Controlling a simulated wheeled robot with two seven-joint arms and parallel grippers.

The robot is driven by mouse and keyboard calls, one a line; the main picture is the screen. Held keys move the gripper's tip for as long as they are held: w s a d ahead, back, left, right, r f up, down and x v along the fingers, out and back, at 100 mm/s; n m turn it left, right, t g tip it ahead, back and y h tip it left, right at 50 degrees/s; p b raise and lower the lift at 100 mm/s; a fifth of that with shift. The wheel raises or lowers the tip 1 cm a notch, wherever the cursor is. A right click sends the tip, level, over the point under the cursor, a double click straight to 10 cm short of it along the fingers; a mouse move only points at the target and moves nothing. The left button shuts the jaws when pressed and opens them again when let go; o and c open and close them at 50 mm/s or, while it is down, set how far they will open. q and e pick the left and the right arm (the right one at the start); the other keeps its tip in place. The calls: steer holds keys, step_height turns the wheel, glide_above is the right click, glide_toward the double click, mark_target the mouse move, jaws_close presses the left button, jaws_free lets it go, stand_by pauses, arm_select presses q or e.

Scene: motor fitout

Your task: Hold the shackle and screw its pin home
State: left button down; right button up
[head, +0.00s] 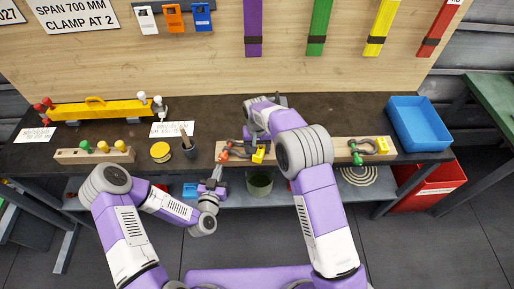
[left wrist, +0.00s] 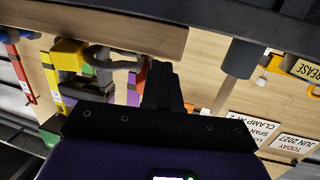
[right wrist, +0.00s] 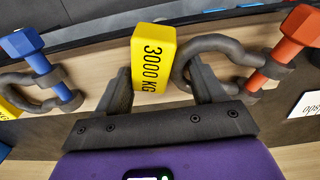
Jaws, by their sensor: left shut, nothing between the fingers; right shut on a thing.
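The shackle (right wrist: 190,62) is dark grey with an orange pin (right wrist: 290,40) and a yellow tag marked 3000 KG (right wrist: 153,60). It is at the left end of the wooden rack in the head view, where its orange pin (head: 224,153) faces left. My right gripper (right wrist: 163,85) is shut on the shackle at its bow end, with the tag between the fingers. My left gripper (head: 219,171) is shut and empty, just in front of and below the orange pin. Its closed fingers (left wrist: 161,80) show in the left wrist view, apart from the shackle. How deep the pin sits cannot be told.
A shackle with a blue pin (right wrist: 38,60) lies beside it, and one with a green pin (head: 357,157) at the rack's (head: 330,146) right end. A bucket (head: 260,183) is below.

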arm_select(q)
steer(key=v, duration=0.6)
steer(key=shift+f, duration=0.1)
stand_by(0.3)
steer(key=w+r+m+g+h, duration=0.1)
steer(key=w+m, duration=0.7)
steer(key=m, duration=1.1)
steer(key=shift+a+r+m+h, duration=0.25)
steer(key=shift+m+h, duration=0.05)
steer(key=shift+h, duration=0.2)
steer(key=shift+d+r, duration=0.2)
steer(key=shift+d, duration=0.05)
